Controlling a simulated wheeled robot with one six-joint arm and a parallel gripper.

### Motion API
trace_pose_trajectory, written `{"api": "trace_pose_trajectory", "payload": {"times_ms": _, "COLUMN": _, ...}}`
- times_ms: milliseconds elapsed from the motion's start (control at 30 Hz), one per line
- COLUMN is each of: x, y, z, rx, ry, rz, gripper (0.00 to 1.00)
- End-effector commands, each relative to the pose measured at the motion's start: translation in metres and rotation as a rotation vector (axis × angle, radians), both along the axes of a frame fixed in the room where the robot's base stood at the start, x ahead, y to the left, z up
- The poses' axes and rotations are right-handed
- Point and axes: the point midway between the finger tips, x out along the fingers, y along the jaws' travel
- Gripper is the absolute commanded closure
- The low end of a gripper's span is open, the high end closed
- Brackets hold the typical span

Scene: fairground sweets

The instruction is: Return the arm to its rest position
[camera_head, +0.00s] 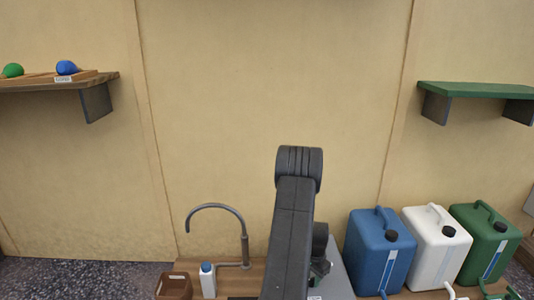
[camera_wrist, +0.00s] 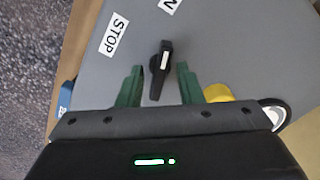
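My arm (camera_head: 293,235) rises from the bottom middle of the head view, bent at a joint near the top. My gripper (camera_wrist: 158,84) shows in the wrist view with two green fingers spread apart and nothing held. A black rotary switch with a white mark (camera_wrist: 161,62) shows between the fingers on a grey panel (camera_wrist: 205,50). I cannot tell how far the fingertips are from the switch. In the head view the arm hides most of this area, and the fingers cannot be made out there.
A STOP label (camera_wrist: 114,35) and a yellow part (camera_wrist: 217,92) are on the panel. A blue canister (camera_head: 378,255), a white canister (camera_head: 436,250) and a green canister (camera_head: 485,245) stand right of my arm. A curved tap (camera_head: 243,240) and a white bottle (camera_head: 208,283) stand left.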

Motion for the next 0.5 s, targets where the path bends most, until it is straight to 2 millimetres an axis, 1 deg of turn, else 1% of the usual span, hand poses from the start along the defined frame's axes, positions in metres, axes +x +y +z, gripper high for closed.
{"api": "trace_pose_trajectory", "payload": {"times_ms": 500, "x": -0.0001, "y": 0.0000, "z": -0.0003, "rx": 0.000, "ry": 0.000, "rz": 0.409, "gripper": 0.67}}
